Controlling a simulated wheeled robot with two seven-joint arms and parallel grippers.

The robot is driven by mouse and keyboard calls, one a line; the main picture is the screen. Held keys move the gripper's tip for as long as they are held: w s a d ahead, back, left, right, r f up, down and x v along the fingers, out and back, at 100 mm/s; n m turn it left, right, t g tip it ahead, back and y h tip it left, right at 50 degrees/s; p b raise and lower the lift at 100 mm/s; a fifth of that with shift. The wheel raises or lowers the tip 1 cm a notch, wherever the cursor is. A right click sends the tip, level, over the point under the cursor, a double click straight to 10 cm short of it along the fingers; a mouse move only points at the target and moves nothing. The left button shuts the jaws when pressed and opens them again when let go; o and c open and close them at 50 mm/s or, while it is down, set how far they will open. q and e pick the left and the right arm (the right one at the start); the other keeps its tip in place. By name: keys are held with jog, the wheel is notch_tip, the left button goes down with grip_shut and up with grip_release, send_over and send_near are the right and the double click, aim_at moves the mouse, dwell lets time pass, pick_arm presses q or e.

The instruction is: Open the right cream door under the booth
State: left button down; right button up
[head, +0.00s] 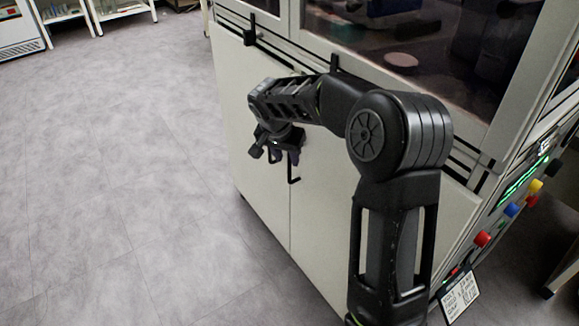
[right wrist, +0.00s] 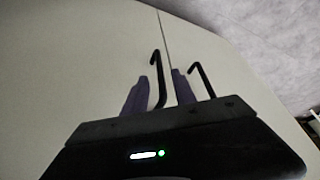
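The right cream door (head: 335,225) under the booth looks shut, flush with the left cream door (head: 240,105). A black bent handle (head: 292,172) shows by the seam, below my right gripper (head: 271,151). In the right wrist view the picture is turned over, and the right door (right wrist: 75,70) fills the left side. There my right gripper (right wrist: 160,88) is open, its two purple fingers apart. The right door's handle (right wrist: 156,72) appears between them; I cannot tell whether they touch it. The left door's handle (right wrist: 202,80) stands outside the fingers. My left gripper is out of view.
The booth's dark glass window (head: 410,50) is above the doors. Coloured knobs (head: 483,239) and a small sign (head: 459,296) are at the right side. The grey floor (head: 120,180) in front of the doors is clear. White shelves (head: 95,12) stand far back left.

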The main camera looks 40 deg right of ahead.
aim_at(289, 163)
jog(key=x, duration=0.5)
jog(key=shift+d+f+b, duration=0.1)
jog(key=shift+f+b, duration=0.2)
jog(key=shift+c, duration=0.4)
grip_shut()
dwell(0.7)
